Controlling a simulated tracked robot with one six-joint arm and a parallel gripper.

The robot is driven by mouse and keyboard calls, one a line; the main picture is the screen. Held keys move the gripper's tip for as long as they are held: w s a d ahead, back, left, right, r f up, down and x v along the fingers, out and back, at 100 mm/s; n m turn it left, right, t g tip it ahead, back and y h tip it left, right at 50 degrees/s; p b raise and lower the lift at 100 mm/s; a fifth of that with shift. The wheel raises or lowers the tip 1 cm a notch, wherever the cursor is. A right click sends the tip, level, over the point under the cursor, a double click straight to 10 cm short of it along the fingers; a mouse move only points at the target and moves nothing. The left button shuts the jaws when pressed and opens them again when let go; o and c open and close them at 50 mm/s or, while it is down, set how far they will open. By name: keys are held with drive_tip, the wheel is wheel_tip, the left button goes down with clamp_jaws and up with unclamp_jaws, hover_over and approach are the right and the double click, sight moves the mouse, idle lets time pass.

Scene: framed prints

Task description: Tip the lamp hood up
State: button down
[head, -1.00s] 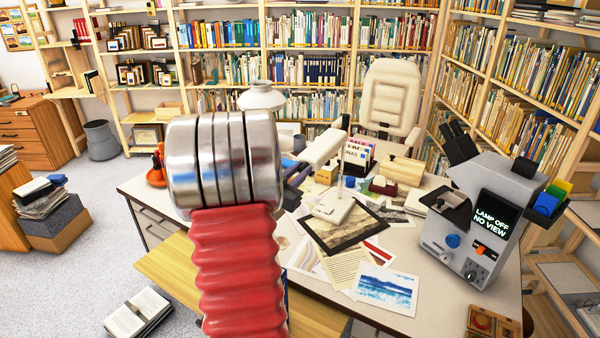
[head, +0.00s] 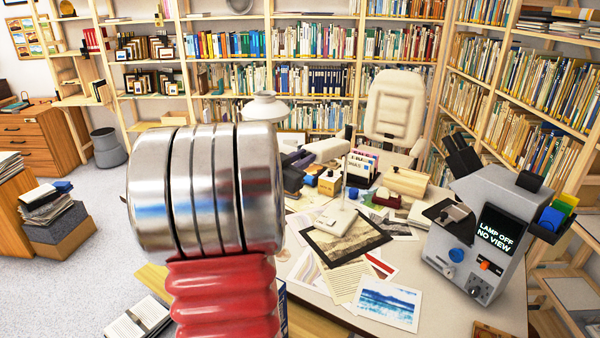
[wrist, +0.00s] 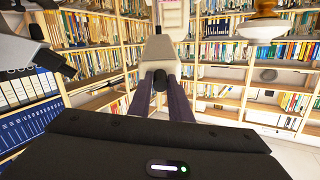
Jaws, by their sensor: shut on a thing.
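The lamp hood (head: 322,151) is a long pale grey head above the desk in the head view, sloping up to the right. A thin stem and a pale base (head: 335,219) stand below it, on a dark-framed print. In the wrist view the hood (wrist: 160,48) is seen end-on, straight ahead. My gripper (wrist: 159,88) has two dark purple-grey fingers, shut on a small dark grip at the near end of the hood. In the head view my red and silver arm hides most of the gripper.
A grey viewer (head: 482,235) reading "LAMP OFF NO VIEW" stands at the right of the desk. Loose prints (head: 388,303) lie in front of the lamp. Small boxes and holders crowd behind it. A cream chair (head: 396,103) stands beyond the desk.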

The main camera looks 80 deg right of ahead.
drive_tip(key=shift+d+r, duration=0.1)
drive_tip(key=shift+r, duration=0.5)
drive_tip(key=c, duration=1.6)
unclamp_jaws()
drive_tip(key=shift+f, duration=0.1)
drive_tip(key=shift+c, duration=0.2)
drive_tip(key=v, duration=1.3)
drive_tip(key=shift+w+a, duration=0.15)
drive_tip(key=shift+a, duration=0.25)
